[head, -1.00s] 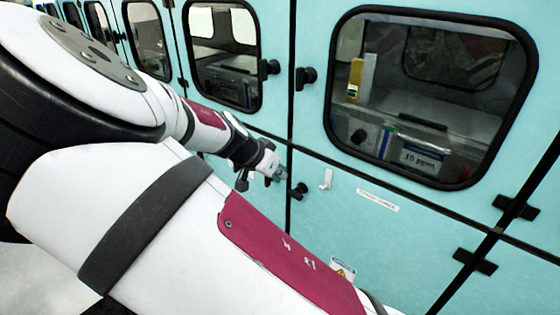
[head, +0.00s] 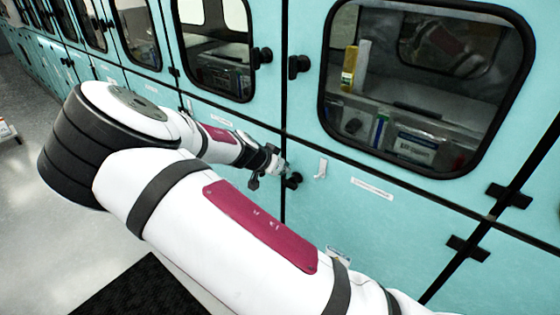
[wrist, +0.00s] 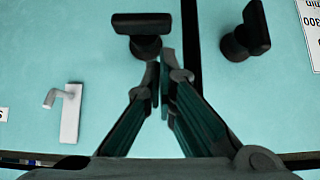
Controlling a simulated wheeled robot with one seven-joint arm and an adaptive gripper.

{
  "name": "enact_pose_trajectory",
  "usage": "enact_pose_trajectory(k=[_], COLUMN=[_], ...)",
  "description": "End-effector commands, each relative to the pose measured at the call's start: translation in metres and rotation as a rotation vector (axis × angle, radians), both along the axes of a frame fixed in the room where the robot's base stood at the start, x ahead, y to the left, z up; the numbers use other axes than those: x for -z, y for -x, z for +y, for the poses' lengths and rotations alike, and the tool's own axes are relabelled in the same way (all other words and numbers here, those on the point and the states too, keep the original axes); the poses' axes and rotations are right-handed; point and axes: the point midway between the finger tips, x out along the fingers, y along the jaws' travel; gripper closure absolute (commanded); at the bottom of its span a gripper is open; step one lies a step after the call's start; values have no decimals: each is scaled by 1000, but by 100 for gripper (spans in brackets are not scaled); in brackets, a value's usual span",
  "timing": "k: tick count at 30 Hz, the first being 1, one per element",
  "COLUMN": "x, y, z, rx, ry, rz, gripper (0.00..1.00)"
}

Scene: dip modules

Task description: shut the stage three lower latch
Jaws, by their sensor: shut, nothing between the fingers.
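My gripper (wrist: 163,62) is shut and empty, its fingertips in front of the teal panel. In the wrist view a black latch (wrist: 143,25) with its handle lying crosswise is just beyond the fingertips, left of the dark door seam. A second black latch (wrist: 247,32), its handle tilted, is right of the seam. In the head view my gripper (head: 280,166) is beside a lower black latch (head: 293,180) near the seam. The wrist view is turned over against the head view. Whether the fingertips touch a latch, I cannot tell. No stage number is readable.
A white hook (wrist: 70,112) sticks out of the panel; it also shows in the head view (head: 321,168). Upper latches (head: 299,66) and (head: 262,56) flank the seam beside windowed doors (head: 425,85). Black hinges (head: 508,196) are at right. Open floor (head: 40,210) is at left.

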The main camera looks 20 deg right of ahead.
Motion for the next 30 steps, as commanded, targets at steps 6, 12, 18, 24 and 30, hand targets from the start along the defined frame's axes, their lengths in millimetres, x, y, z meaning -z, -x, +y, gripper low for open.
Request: enact_pose_trajectory(k=[6,12,18,24,30], x=[15,17,17,18,18], y=[0,0,0,-3,-3], z=[0,0,0,1,2], rx=[0,1,1,-1,1], ry=[1,0,1,21,40], rz=[-1,-1,0,27,53], gripper=[100,100,100,100,100])
